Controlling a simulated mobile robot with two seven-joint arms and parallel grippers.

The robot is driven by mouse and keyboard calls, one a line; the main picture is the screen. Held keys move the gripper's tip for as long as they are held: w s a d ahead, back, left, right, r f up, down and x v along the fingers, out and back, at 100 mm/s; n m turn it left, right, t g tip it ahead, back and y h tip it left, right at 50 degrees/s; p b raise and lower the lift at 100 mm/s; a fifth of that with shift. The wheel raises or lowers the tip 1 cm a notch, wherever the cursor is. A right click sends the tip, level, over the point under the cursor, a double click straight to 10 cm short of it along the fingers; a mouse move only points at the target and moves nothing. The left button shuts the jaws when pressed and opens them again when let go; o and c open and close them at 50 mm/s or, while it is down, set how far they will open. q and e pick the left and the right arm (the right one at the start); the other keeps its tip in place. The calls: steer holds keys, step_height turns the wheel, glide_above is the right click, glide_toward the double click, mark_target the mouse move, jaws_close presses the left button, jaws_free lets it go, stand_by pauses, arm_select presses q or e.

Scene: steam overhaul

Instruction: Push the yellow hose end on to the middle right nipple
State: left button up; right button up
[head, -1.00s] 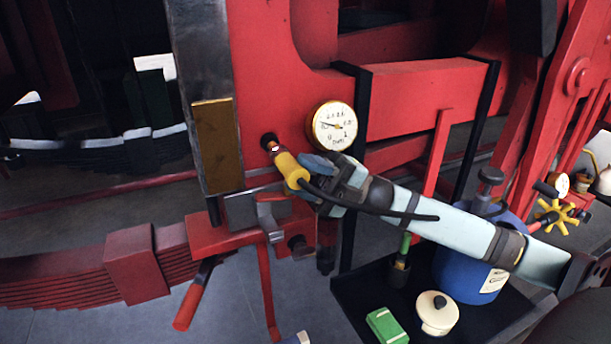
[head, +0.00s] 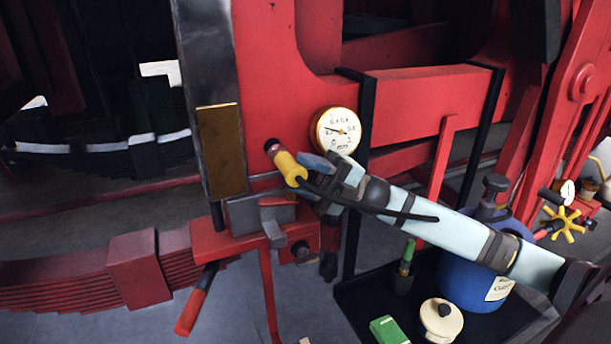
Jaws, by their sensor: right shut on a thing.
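The yellow hose end (head: 289,168) is in the head view, tilted up and to the left, with a black hose (head: 360,206) trailing from it along my right arm. Its upper tip meets a short copper-coloured nipple (head: 272,148) on the red frame. I cannot tell how far it is seated. My right gripper (head: 312,172) is shut on the yellow hose end, just below and right of the nipple. The gripper body hides part of the hose end. My left gripper is not in view.
A round gauge (head: 337,131) sits just above right of my gripper. A red bracket with a clamp (head: 255,235) is below. A dark tray (head: 350,297) at lower right holds a blue canister (head: 470,270), a lidded pot (head: 441,319) and a green box (head: 388,331).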

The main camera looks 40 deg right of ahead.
steer(key=shift+w, duration=0.2)
steer(key=shift+w+d, duration=0.15)
steer(key=shift+w, duration=0.05)
steer(key=shift+r, duration=0.1)
steer(key=shift+r, duration=0.1)
steer(key=o, duration=1.1)
steer(key=shift+d, duration=0.1)
steer(key=shift+d+f+b, duration=0.2)
steer(key=shift+f+b, duration=0.1)
steer(key=shift+b, duration=0.05)
steer(key=b+v, duration=0.2)
steer(key=v, duration=0.4)
steer(key=shift+s+d+f, duration=0.15)
steer(key=shift+s+d, duration=0.05)
steer(key=shift+d, duration=0.05)
